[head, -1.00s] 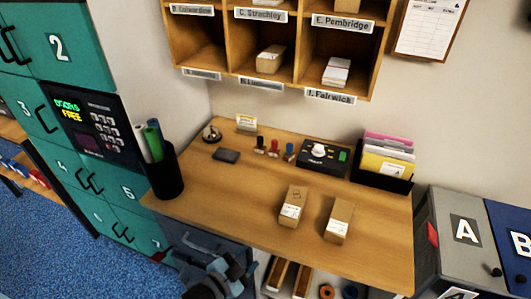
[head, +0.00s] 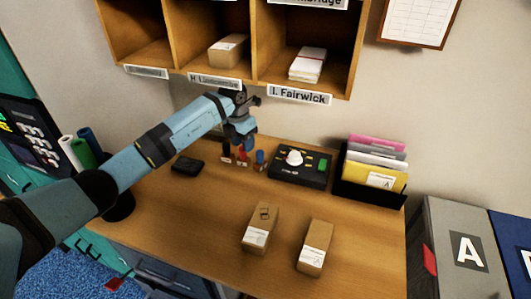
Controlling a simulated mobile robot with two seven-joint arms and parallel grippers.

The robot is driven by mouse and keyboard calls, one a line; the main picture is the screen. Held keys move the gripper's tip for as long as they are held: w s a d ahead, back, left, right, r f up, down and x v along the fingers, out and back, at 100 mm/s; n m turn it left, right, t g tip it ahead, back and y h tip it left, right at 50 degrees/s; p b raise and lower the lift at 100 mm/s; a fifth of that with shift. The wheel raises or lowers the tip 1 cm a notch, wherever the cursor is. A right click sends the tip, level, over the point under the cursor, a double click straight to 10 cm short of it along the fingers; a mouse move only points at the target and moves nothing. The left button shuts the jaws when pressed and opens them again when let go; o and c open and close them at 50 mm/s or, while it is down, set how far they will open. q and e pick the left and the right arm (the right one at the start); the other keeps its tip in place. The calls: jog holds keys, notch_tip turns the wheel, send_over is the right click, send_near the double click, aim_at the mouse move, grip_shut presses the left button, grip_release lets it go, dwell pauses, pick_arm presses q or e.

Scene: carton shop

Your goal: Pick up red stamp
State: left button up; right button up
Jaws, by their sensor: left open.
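The red stamp (head: 242,158) stands upright on the wooden desk, in a short row between a dark stamp (head: 227,152) and a blue stamp (head: 260,158). Its top is partly covered by my left gripper. My left gripper (head: 243,143) is open, with its fingers pointing down over the row. It appears just above the red stamp, but I cannot tell whether it touches it. My right gripper is out of view.
A dark pad (head: 188,165) lies left of the stamps. Two cartons (head: 261,228) (head: 315,246) lie in front. Wooden pigeonholes (head: 254,62) hang above.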

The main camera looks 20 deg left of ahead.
pick_arm(q)
jog(key=shift+w+a+r+y, duration=0.6)
jog(key=shift+w+r, duration=0.1)
jog(key=shift+r, duration=0.2)
jog(key=shift+f, duration=0.3)
notch_tip(320, 180, down, 7)
jog(key=shift+d+r+p, duration=0.1)
jog(key=shift+r+p, duration=0.1)
jog(key=shift+p, duration=0.5)
jog(key=c, duration=0.7)
jog(key=shift+r, duration=0.5)
jog(key=shift+s+r+b, duration=0.25)
jog(key=shift+r, duration=0.35)
jog(key=shift+s+r+b, duration=0.25)
jog(key=shift+r, duration=0.35)
jog(key=s, duration=0.5)
jog(key=s+b, duration=0.1)
jog(key=s, duration=0.5)
jog(key=s+d, duration=0.1)
jog(key=s, duration=0.5)
jog(key=shift+r+b, duration=0.1)
jog(key=shift+b, duration=0.3)
